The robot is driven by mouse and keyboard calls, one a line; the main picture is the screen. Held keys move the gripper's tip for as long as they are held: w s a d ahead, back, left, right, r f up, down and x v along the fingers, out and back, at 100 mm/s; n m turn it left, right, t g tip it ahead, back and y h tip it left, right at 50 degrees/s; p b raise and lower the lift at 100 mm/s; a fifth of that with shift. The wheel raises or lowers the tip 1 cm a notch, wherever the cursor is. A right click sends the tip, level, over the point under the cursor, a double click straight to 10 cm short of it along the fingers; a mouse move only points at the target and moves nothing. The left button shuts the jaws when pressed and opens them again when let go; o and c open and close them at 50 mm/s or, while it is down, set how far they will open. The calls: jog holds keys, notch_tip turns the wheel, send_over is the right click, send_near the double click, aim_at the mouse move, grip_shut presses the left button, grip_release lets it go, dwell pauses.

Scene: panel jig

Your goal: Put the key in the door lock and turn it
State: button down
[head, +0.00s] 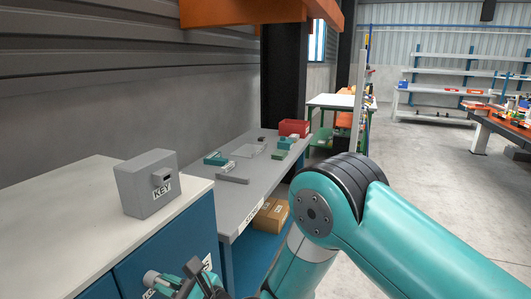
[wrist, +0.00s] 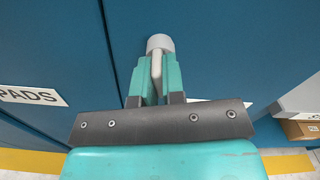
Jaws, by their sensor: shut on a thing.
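My gripper (wrist: 157,85) is low in front of the blue cabinet door (wrist: 215,50); its teal fingers also show at the bottom of the head view (head: 165,283). They are closed on a pale grey piece (wrist: 160,43) with a round end and a thin bent stem. The round end is beyond the fingertips, on the door side. I cannot tell whether this piece is the key or a fitting on the door, nor whether it touches the door. A grey box (head: 138,185) labelled KEY stands on the cabinet, with a dark slot in its small front block.
The cabinet has a white top (head: 60,215), mostly clear. A grey bench (head: 225,215) behind it holds several small parts and a red bin (head: 293,127). A cardboard box (head: 271,217) sits on its lower shelf. Open floor (head: 425,160) lies to the right.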

jog(key=shift+r+m+p, duration=0.15)
jog(key=shift+m+p, duration=0.6)
jog(key=shift+m, duration=0.25)
jog(key=c, duration=1.1)
grip_release()
jog(key=shift+a, duration=0.1)
jog(key=b+v, duration=0.9)
jog(key=b, duration=0.5)
